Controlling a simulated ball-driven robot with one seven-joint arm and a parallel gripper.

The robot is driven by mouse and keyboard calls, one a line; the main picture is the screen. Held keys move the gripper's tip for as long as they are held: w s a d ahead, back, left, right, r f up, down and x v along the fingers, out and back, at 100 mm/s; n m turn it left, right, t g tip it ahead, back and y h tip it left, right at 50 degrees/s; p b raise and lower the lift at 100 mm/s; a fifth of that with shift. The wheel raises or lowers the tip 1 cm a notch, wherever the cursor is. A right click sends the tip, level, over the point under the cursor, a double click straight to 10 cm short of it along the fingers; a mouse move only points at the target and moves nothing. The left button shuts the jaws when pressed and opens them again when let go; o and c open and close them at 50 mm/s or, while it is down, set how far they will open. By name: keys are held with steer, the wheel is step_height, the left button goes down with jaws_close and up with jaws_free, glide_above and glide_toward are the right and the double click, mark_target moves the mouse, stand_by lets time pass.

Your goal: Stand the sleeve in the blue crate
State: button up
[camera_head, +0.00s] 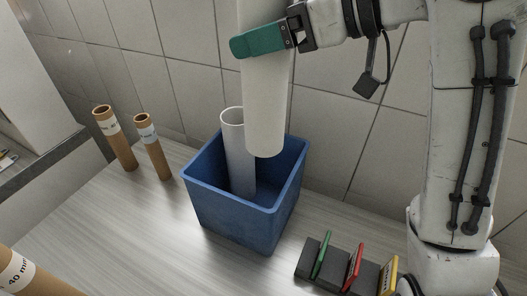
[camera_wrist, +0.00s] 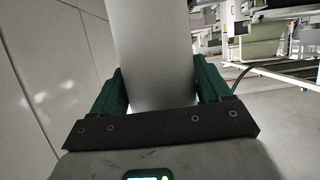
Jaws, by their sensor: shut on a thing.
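A white sleeve (camera_head: 265,112) is held upright in my gripper (camera_head: 258,43). The green fingers are shut around it, and its top runs out of the head view. Its lower end hangs over the blue crate (camera_head: 232,212), in front of the far right rim in the picture; I cannot tell exactly how high it is. In the wrist view the sleeve (camera_wrist: 153,50) stands between the green fingers (camera_wrist: 155,90). A thinner white tube (camera_head: 238,160) stands in the crate, leaning slightly, left of the held sleeve. The crate's floor is hidden.
Two brown cardboard tubes (camera_head: 115,138) (camera_head: 153,148) stand left of the crate. Another brown tube (camera_head: 30,275) is at the bottom left corner. A dark rack (camera_head: 335,272) with green, red and yellow pieces sits right of the crate. A tiled wall (camera_head: 340,110) rises behind.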

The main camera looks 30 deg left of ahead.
step_height(320, 180, down, 25)
steer(key=p, duration=0.2)
steer(key=shift+f, duration=0.15)
steer(key=o, duration=1.1)
steer(key=shift+f, duration=0.1)
steer(key=shift+c, duration=0.2)
steer(key=b+v, duration=0.2)
steer(key=v, duration=1)
steer(key=shift+d, duration=0.1)
